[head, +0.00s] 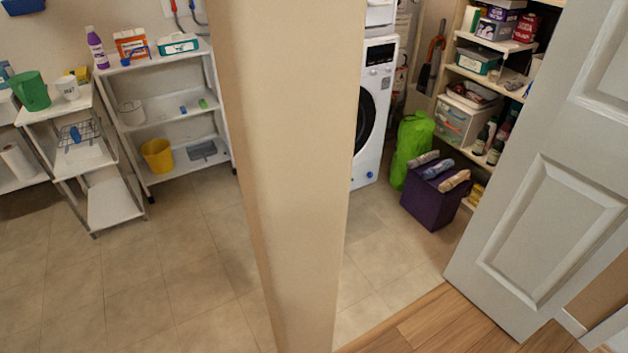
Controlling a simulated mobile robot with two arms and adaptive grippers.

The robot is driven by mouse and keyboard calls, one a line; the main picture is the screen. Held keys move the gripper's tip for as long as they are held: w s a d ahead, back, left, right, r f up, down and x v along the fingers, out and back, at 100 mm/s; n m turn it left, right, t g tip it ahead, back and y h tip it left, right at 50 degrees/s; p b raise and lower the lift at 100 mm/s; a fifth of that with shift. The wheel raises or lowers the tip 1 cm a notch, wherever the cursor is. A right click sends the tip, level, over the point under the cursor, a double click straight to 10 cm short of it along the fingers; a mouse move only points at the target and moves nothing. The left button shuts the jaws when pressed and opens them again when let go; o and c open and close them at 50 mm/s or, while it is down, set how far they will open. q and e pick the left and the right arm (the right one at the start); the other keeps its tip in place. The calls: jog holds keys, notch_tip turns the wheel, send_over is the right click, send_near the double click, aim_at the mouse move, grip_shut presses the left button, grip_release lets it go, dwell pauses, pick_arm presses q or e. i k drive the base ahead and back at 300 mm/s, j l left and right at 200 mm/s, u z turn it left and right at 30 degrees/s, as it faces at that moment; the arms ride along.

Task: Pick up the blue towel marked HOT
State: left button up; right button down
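Several rolled towels lie side by side on top of a purple box (430,206), past the doorway at right. The middle roll looks blue (437,169), with a pale roll (423,159) behind it and a beige roll (455,181) in front. No HOT marking can be read on any of them at this size. Neither of my grippers is in view.
A beige wall edge (290,150) stands close in front, splitting the view. An open white door (560,190) is at right. A white washer (374,110), a green bag (411,145) and stocked shelves (490,70) surround the box. Tiled floor (385,250) before it is clear.

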aim_at(430, 173)
jog(key=i+j+z, duration=0.2)
jog(key=j, duration=0.35)
jog(key=i+j+z, duration=0.15)
jog(key=j, duration=0.4)
jog(key=j+z, duration=0.2)
jog(key=j, duration=0.35)
jog(key=k+l, duration=0.1)
jog(key=l, duration=0.45)
jog(key=k+l, duration=0.1)
jog(key=l, duration=0.45)
jog(key=i+l, duration=0.1)
jog(key=l, duration=0.35)
jog(key=i+l, duration=0.15)
jog(key=l, duration=0.3)
jog(key=i+l, duration=0.1)
jog(key=l, duration=0.3)
jog(key=i+l, duration=0.15)
jog(key=l, duration=0.3)
